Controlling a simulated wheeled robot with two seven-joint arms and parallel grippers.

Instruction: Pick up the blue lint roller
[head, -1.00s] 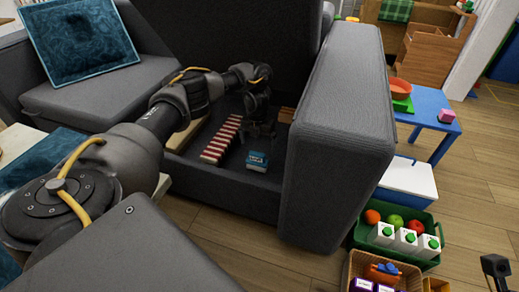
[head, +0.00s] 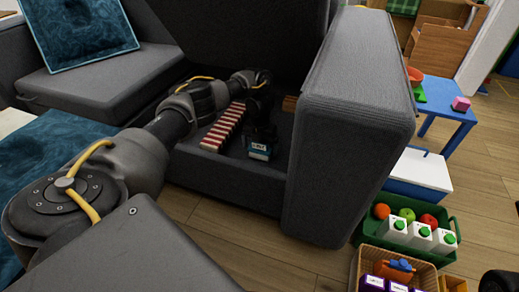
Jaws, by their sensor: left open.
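My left arm reaches from the left into the open compartment of the dark grey sofa. My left gripper (head: 259,133) is open and points down over a small blue and white item (head: 259,152) on the compartment floor. The gripper hides the item's upper part. I cannot tell for sure that this is the blue lint roller, nor whether the fingers touch it. A red and white striped item (head: 223,127) lies to its left. A dark part at the lower right corner may be my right gripper (head: 500,282); its fingers cannot be made out.
The sofa's thick armrest (head: 348,130) stands right of the compartment, and its raised back part is behind. On the floor to the right are a green crate (head: 454,221) with fruit and cartons, a wicker basket (head: 428,277), a white and blue box (head: 420,172) and a blue table (head: 440,97).

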